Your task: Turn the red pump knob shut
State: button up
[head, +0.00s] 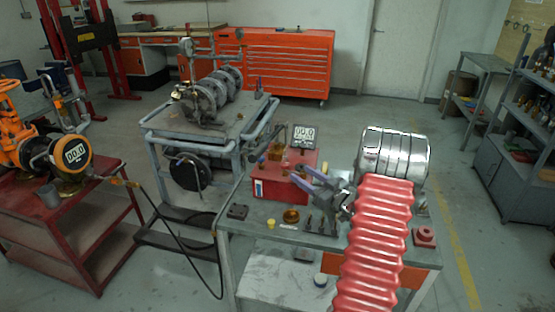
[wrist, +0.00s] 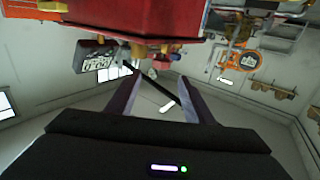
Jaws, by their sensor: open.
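Small brass and reddish fittings (wrist: 160,47) show along the edge of the box. I cannot tell which one is the red knob. My gripper (head: 302,174) is open beside the right part of the box. In the wrist view my two fingers (wrist: 160,80) are apart, with nothing clearly held between them.
A brass cup (head: 291,216) and small dark fittings lie on the workbench. A small red block (head: 424,237) is at the right. A grey valve cart (head: 215,125) stands at the left.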

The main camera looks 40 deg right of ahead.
aim_at(285, 167)
jog(key=shift+w, duration=0.1)
jog(key=w, duration=1.3)
jog(key=shift+w+a, duration=0.35)
jog(key=shift+w, duration=0.05)
jog(key=shift+c, duration=0.4)
jog(key=c, duration=0.9)
jog(key=shift+d, duration=0.2)
jog(key=shift+c, duration=0.3)
jog(key=shift+a, duration=0.1)
jog(key=shift+h, duration=0.3)
